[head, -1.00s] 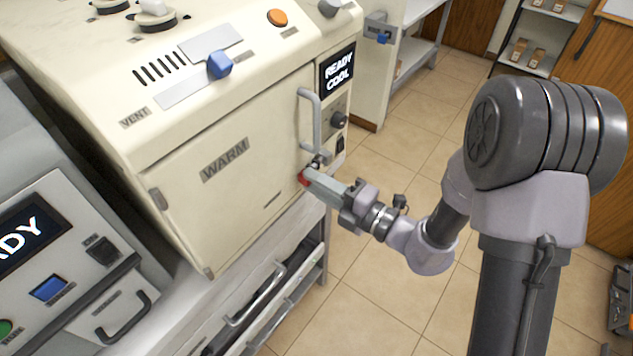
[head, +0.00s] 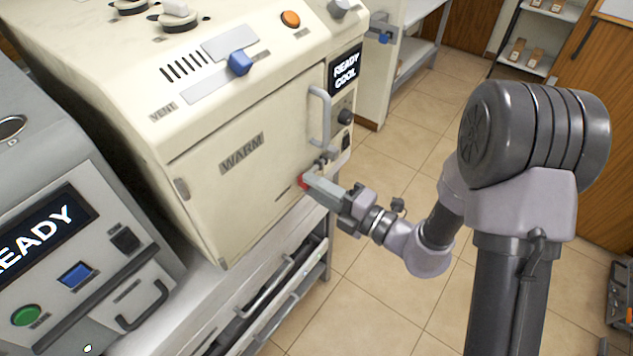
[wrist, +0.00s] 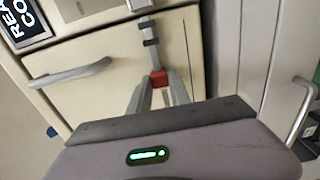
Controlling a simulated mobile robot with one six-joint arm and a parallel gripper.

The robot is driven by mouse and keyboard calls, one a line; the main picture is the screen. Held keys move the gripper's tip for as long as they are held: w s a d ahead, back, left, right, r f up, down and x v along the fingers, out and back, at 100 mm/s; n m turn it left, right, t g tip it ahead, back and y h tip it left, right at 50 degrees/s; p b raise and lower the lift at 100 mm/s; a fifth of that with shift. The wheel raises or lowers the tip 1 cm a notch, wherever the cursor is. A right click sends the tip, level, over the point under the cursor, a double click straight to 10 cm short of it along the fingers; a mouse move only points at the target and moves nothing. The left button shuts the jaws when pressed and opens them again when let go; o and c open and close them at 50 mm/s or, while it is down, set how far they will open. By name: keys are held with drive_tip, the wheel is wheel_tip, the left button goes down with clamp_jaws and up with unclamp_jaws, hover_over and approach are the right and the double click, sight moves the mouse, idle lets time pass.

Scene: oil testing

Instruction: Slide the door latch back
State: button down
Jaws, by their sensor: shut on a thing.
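The door latch (head: 325,160) is a grey bolt with a red knob (head: 303,181), low on the right side of the cream WARM door (head: 215,200). In the wrist view the bolt (wrist: 147,35) runs through dark bands, with the red knob (wrist: 159,78) at its near end. My gripper (head: 309,184) is shut on the red knob, its fingers on either side. It also shows in the wrist view (wrist: 158,92). The door looks shut. The fingers partly hide the knob in the head view.
A vertical door handle (head: 319,115) stands out just above my gripper. A grey READY machine (head: 70,290) is at the lower left. A shelf with drawer handles (head: 265,290) lies under the oven. Tiled floor (head: 370,300) is open to the right.

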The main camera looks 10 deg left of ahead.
drive_tip(key=shift+s+a, duration=0.2)
drive_tip(key=shift+s, duration=0.25)
drive_tip(key=shift+w, duration=0.1)
drive_tip(key=c, duration=1.2)
unclamp_jaws()
drive_tip(key=shift+d, duration=0.1)
drive_tip(key=p+v, duration=0.3)
drive_tip(key=v, duration=1.4)
drive_tip(key=shift+p, duration=0.3)
drive_tip(key=shift+d, duration=0.15)
